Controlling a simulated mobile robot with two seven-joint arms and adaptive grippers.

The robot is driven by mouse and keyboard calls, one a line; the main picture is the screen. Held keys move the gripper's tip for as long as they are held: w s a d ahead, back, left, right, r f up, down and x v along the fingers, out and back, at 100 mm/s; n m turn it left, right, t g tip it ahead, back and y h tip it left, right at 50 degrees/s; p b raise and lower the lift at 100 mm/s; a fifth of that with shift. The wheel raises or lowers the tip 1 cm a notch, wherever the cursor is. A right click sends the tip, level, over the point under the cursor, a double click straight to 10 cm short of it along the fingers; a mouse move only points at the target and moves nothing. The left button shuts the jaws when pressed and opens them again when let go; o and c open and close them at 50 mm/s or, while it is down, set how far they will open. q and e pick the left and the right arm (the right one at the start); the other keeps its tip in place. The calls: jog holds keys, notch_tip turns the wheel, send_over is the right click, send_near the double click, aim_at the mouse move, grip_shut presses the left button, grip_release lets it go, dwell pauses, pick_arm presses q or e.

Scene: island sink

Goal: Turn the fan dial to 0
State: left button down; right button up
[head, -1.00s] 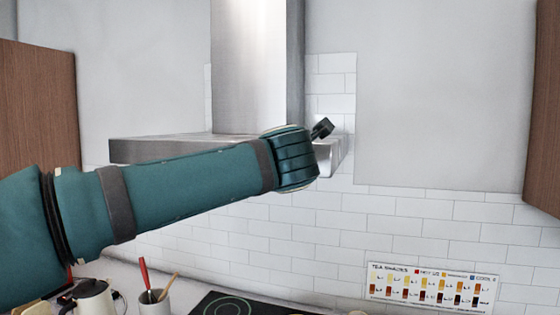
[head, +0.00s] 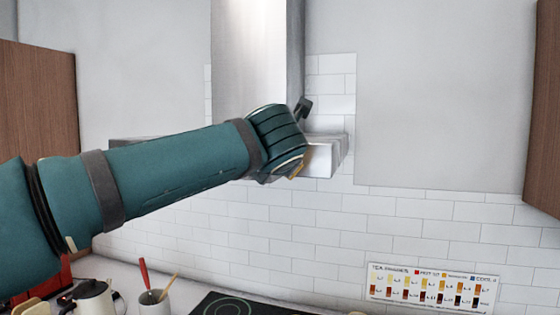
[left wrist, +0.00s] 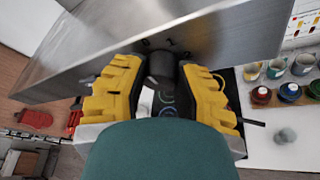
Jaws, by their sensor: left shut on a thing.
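The fan dial (left wrist: 160,66) is a short dark cylinder on the front panel of the steel range hood (left wrist: 215,45) in the left wrist view. Small dark marks show on the panel just above it. My left gripper (left wrist: 162,78) has its yellow fingers on either side of the dial and is shut on it. In the head view my left arm crosses in front of the hood (head: 325,158) and hides the dial and most of the gripper; only a bit of yellow shows beside the wrist. Which mark the dial points to cannot be told. My right gripper is not in view.
Below the hood are a dark cooktop (head: 230,303), a kettle (head: 94,298) and a cup with utensils (head: 153,303). A tea chart (head: 430,287) is on the tiled wall. Several jars (left wrist: 290,92) stand on the counter. Wooden cabinets flank the hood.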

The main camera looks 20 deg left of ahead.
pick_arm(q)
jog(key=shift+f, duration=0.1)
jog(key=c, duration=0.6)
grip_release()
jog(key=shift+a, duration=0.15)
jog(key=v, duration=1.2)
